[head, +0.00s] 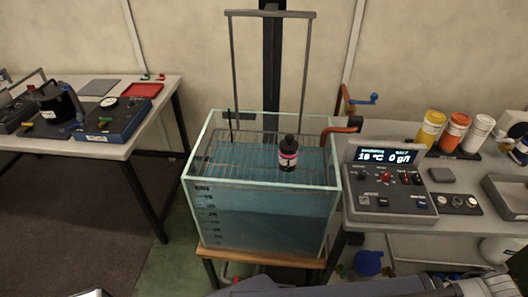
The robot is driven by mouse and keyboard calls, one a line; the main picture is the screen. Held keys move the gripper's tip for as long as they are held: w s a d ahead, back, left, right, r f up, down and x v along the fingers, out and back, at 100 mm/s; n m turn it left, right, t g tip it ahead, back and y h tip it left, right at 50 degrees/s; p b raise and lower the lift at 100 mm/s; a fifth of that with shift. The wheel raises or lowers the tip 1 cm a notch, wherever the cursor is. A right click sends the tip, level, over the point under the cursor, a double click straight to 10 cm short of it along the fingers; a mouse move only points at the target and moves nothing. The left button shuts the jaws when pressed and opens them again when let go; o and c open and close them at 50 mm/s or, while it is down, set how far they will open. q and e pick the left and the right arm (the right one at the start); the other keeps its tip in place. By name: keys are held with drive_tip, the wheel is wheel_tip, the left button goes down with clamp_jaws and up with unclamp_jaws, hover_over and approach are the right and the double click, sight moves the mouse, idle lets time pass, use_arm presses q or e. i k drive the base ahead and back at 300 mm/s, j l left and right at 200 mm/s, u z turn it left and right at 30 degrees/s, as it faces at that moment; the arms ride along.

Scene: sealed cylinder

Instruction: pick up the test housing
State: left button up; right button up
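A small black cylinder (288,160) with a narrower black top and a pink-and-white label stands upright in the middle of the glass water tank (262,222), seemingly on the wire rack (232,160). It is the likeliest test housing, but no readable marking confirms this. A larger black pot-like vessel (55,104) with a handle stands on the left table. Neither gripper can be made out. Only parts of my own arms and body show along the bottom edge, and nothing of mine touches the black cylinder.
A tall grey frame (270,13) rises above the tank. Right of the tank, a control box (390,185) with a lit display, several colored bottles (455,131) and a grey tray (508,194) crowd the right bench. The left table (152,110) holds a blue gauge box (112,120) and red tray (142,90).

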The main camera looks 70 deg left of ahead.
sight(289, 147)
drive_tip(key=u, duration=3.05)
drive_tip(key=k+l, duration=0.15)
drive_tip(key=l, duration=0.25)
drive_tip(key=k+l, duration=0.15)
drive_tip(key=l, duration=0.25)
drive_tip(key=k+l, duration=0.15)
drive_tip(key=l, duration=0.25)
drive_tip(key=k+l, duration=0.15)
drive_tip(key=l, duration=0.25)
drive_tip(key=j+z, duration=0.4)
drive_tip(key=j, duration=0.9)
